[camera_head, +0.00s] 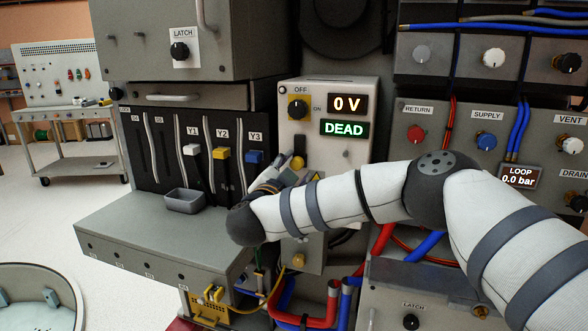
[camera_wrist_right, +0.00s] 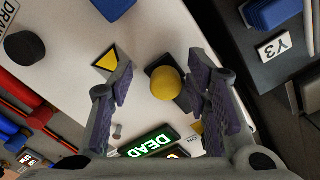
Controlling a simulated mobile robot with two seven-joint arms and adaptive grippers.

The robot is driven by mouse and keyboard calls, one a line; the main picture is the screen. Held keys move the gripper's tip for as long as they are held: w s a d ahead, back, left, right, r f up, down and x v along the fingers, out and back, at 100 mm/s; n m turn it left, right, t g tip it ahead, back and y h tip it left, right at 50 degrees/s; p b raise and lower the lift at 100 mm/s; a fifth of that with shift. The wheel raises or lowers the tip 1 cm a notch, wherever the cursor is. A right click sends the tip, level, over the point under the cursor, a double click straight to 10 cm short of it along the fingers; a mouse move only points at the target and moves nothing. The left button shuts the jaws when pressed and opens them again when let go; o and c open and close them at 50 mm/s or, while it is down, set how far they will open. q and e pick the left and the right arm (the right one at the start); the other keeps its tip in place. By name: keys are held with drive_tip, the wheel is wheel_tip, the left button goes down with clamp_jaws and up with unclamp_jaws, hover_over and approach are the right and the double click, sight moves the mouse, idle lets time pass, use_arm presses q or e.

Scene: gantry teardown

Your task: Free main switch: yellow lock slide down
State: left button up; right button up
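The main switch panel (camera_head: 356,152) is a pale upright box. Its black knob on a yellow plate (camera_head: 298,107) points at OFF. The yellow lock slide (camera_head: 299,162) has a round yellow knob on a dark base, below the switch knob. My right gripper (camera_head: 282,180) is in front of the panel there, partly hidden by my wrist. In the right wrist view the gripper (camera_wrist_right: 162,80) is open, with its fingers on either side of the yellow knob (camera_wrist_right: 165,83). Gaps show on both sides; I cannot tell the depth left. My left gripper is not in view.
Displays on the panel read 0 V (camera_head: 347,104) and DEAD (camera_head: 344,128). A warning triangle (camera_wrist_right: 107,62) is beside the knob. Left are slots Y1 to Y3 (camera_head: 222,153) and a grey tray (camera_head: 184,201) on a ledge. Red and blue hoses (camera_head: 303,321) run below.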

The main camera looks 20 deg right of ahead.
drive_tip(key=shift+r, duration=0.15)
drive_tip(key=shift+s+a, duration=0.2)
drive_tip(key=v, duration=1.1)
drive_tip(key=shift+s+a, duration=0.15)
drive_tip(key=shift+a, duration=0.05)
